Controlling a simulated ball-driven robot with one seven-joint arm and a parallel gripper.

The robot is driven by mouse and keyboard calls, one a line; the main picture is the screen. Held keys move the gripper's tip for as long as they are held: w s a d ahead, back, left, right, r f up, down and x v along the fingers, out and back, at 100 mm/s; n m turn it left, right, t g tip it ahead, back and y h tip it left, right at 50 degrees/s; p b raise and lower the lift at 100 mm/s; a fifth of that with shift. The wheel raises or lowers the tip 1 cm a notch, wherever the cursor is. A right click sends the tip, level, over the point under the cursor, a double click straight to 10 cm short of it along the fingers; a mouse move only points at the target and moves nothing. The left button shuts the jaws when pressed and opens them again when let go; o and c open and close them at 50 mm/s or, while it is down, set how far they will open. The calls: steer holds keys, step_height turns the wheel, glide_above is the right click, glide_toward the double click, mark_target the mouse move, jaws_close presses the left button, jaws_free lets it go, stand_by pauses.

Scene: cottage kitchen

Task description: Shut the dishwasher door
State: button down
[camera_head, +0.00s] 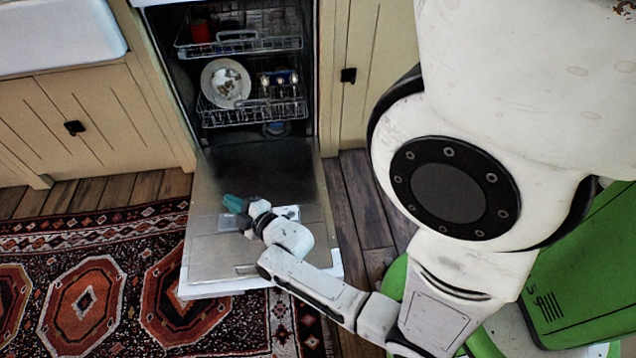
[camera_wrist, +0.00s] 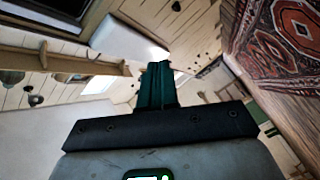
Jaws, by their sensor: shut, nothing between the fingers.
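The dishwasher door (camera_head: 262,168) is open and lowered out in front of the dishwasher, its metal inner face showing in the head view. My gripper (camera_head: 232,204) is over the middle-left of that inner face, pointing left. Its teal fingers are shut with nothing between them. I cannot tell whether it touches the door. In the wrist view the shut fingers (camera_wrist: 157,86) point into the room, and I cannot make out the door there. My forearm hides part of the door's lower right.
The upper rack (camera_head: 250,42) with a red cup (camera_head: 201,31) and the lower rack (camera_head: 255,110) with a plate (camera_head: 226,83) sit inside the dishwasher. Cabinets (camera_head: 85,115) flank it. A patterned rug (camera_head: 85,270) lies on the wooden floor at left.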

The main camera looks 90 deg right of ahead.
steer(key=s+d+f+g+h+b, duration=0.2)
steer(key=s+d+f+h+b, duration=0.15)
steer(key=s+h+b, duration=0.2)
steer(key=s+d+f+g+h+b, duration=0.1)
steer(key=s+d+f+h+b, duration=0.1)
steer(key=s+f+h+b, duration=0.4)
steer(key=s+a+f+m+g+h+b, duration=0.25)
steer(key=s+g+h, duration=0.25)
steer(key=s+g, duration=0.5)
steer(key=s+d+r+t, duration=0.1)
steer(key=d+r+t, duration=0.1)
steer(key=d+r, duration=0.7)
steer(key=shift+s+d+r, duration=0.15)
steer(key=shift+d+r, duration=0.05)
steer(key=shift+r, duration=0.7)
steer(key=shift+y, duration=0.25)
steer(key=shift+f+b, duration=0.15)
steer(key=shift+b, duration=0.2)
